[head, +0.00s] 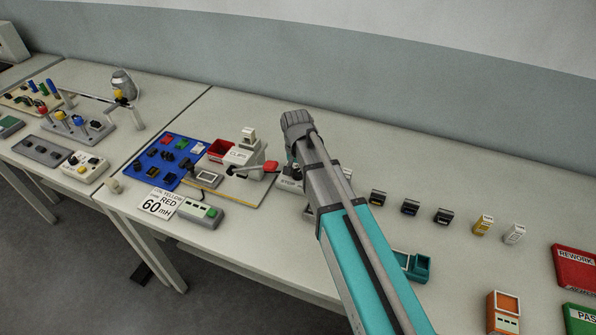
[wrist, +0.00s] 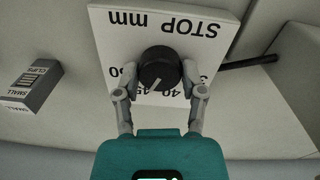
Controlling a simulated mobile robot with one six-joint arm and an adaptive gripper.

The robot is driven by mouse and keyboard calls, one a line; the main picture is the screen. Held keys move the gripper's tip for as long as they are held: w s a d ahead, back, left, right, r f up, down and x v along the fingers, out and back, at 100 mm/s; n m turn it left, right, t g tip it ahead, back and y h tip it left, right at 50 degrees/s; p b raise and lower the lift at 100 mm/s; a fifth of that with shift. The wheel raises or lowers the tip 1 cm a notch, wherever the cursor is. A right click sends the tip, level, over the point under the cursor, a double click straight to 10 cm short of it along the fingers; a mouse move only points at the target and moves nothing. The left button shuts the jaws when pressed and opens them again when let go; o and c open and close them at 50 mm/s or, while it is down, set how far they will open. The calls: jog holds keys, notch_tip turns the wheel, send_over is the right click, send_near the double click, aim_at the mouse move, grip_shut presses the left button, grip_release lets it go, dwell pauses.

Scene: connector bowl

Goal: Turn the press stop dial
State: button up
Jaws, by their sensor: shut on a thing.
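The press stop dial (wrist: 160,70) is a round black knob with a light pointer line. It sits on a white plate (wrist: 205,50) marked "STOP mm" with numbers around the knob, upside down in the wrist view. My gripper (wrist: 160,85) has one finger on each side of the dial and is shut on it. The pointer is toward the numbers nearest my gripper, around 45; some numbers are hidden by the fingers. In the head view my arm hides most of the dial, and the stop plate (head: 289,184) shows only partly at its left.
The press (head: 243,153) with its red-tipped lever stands left of my arm. A blue mat (head: 157,158) with connectors and a sign (head: 159,203) reading "RED 60 mm" lie further left. Several small labelled boxes (head: 411,207) stand right of my arm. A teal holder (head: 413,266) is near it.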

jog(key=o, duration=1.2)
jog(key=shift+c, duration=0.2)
jog(key=shift+n, duration=0.4)
